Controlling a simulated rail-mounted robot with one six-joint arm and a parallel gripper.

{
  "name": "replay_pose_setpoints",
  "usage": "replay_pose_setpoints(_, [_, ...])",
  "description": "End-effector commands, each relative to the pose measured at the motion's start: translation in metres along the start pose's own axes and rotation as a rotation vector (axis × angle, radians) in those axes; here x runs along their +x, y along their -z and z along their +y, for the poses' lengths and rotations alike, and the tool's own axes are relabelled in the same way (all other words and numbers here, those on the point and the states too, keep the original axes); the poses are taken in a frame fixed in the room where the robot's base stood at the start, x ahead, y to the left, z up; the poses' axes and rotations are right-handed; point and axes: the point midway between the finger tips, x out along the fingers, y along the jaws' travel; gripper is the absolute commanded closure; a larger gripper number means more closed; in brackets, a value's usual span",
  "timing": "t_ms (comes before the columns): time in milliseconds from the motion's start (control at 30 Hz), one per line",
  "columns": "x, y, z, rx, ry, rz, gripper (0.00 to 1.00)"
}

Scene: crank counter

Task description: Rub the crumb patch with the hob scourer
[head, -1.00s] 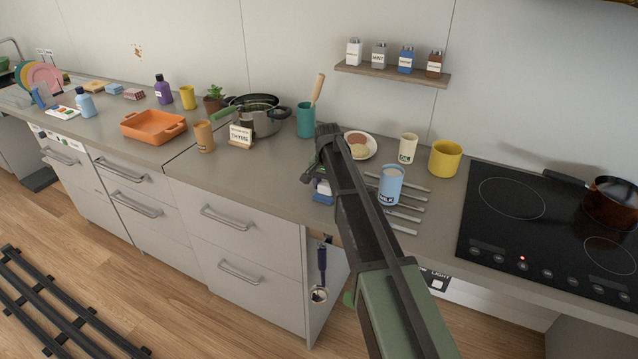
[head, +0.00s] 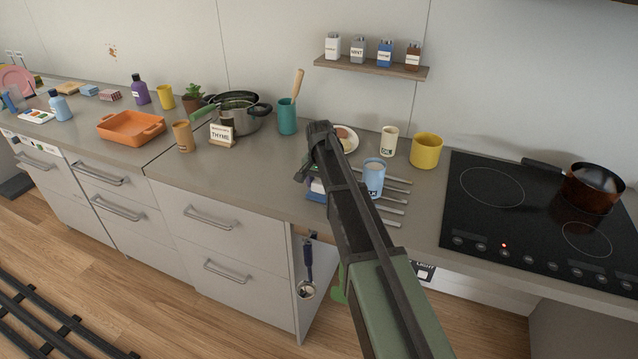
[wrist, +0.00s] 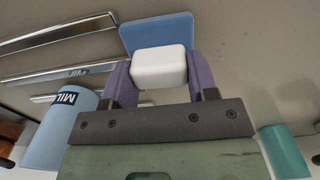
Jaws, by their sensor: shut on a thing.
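My gripper (wrist: 158,72) is shut on the white block-like grip of a scourer (wrist: 158,66). The scourer has a flat blue pad (wrist: 157,32) beyond the grip in the wrist view. In the head view my gripper (head: 312,180) is over the counter near its front edge, and the blue pad (head: 316,189) shows partly beneath it. I cannot tell whether the pad touches the counter. I cannot make out a clear crumb patch; a brown-orange mark (head: 112,52) is on the back wall at the far left.
A blue MILK cup (head: 373,177) and several metal strips (head: 396,196) lie just right of my gripper. A plate (head: 347,140) is partly hidden behind my arm. A teal utensil pot (head: 287,117) stands behind left. The hob (head: 480,215) is at right. Counter left of my gripper (head: 225,180) is clear.

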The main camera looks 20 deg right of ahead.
Motion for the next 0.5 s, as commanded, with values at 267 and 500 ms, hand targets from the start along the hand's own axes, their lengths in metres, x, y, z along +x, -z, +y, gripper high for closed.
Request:
replay_pose_setpoints(267, [-0.002, 0.001, -0.029, -0.001, 0.002, 0.001, 0.73])
replay_pose_setpoints(500, [-0.001, 0.001, -0.036, -0.001, 0.004, 0.002, 0.73])
